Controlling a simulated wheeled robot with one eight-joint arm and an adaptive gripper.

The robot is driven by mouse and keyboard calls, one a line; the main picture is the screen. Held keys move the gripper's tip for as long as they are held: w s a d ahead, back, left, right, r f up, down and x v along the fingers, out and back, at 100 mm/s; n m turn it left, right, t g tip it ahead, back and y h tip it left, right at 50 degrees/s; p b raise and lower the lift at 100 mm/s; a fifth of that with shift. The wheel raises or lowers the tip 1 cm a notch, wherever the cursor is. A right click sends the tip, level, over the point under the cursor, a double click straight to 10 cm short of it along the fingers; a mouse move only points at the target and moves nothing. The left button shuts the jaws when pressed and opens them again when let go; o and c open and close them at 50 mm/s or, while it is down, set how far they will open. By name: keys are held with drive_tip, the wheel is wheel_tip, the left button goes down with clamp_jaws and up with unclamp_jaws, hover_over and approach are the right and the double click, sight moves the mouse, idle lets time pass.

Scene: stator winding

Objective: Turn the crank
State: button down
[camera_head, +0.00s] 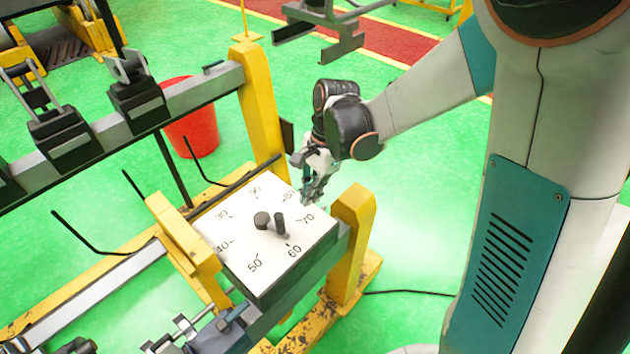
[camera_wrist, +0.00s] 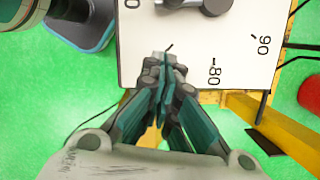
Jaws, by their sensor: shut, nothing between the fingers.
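The crank (camera_head: 271,222) is a small dark grey lever with an upright knob on a white dial plate (camera_head: 238,209) marked with numbers from 30 to 90. The crank also shows at the top of the wrist view (camera_wrist: 207,5), partly cut off. My gripper (camera_head: 314,195) is at the far right edge of the dial, near the 70 and 80 marks, apart from the crank. In the wrist view my gripper (camera_wrist: 163,62) has its fingers together and empty, over the plate's edge. Whether the fingertips touch the plate is unclear.
Yellow posts (camera_head: 351,228) stand beside the dial box, with another behind it (camera_head: 262,110). A grey rail (camera_head: 195,92) crosses at the left. A red bin (camera_head: 191,125) stands behind. The green floor right of the box is mostly clear, with a thin cable.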

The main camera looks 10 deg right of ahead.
drive_tip(key=shift+s+a+f+b, duration=0.1)
drive_tip(key=shift+s+a+f, duration=0.25)
drive_tip(key=shift+a, duration=0.35)
drive_tip(key=shift+s+a+f+b, duration=0.2)
drive_tip(key=shift+a+f, duration=0.1)
drive_tip(key=shift+a, duration=0.35)
drive_tip(key=shift+s+a+f+b, duration=0.1)
drive_tip(key=shift+s+a+f, duration=0.25)
drive_tip(key=shift+a, duration=0.35)
drive_tip(key=shift+s+a, duration=0.65)
drive_tip(key=shift+s, duration=0.05)
drive_tip(key=shift+w+d, duration=0.1)
drive_tip(key=shift+d, duration=0.05)
